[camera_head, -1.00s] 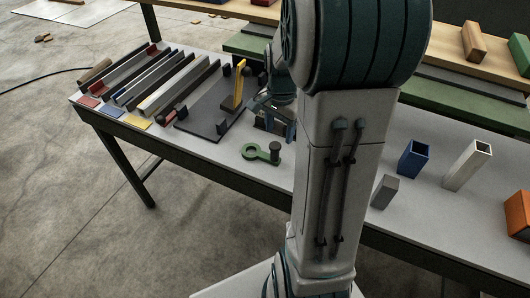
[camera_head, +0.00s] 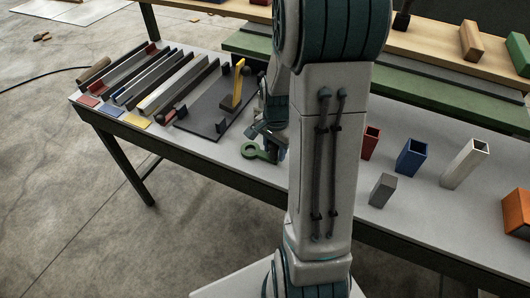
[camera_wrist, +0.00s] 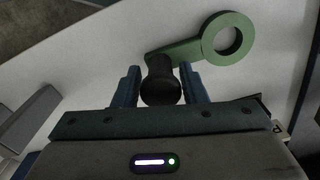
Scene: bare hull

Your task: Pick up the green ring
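The green ring (camera_wrist: 228,38) is a flat open loop with a handle bar and an upright dark knob (camera_wrist: 161,82) at the bar's other end. It lies on the light tabletop; in the head view the ring (camera_head: 252,150) shows just left of my arm. My gripper (camera_wrist: 160,78) is over the knob end, with one blue finger on each side of the knob. Small gaps show between the fingertips and the knob's lower part, so it looks open. In the head view my gripper (camera_head: 268,136) covers the knob.
A dark board with a yellow upright piece (camera_head: 239,84) stands behind and left of the ring. Several long bars in a rack (camera_head: 160,82) fill the table's left. Red (camera_head: 370,142), blue (camera_head: 411,157) and white (camera_head: 464,163) tubes and a grey block (camera_head: 382,190) stand right of my arm.

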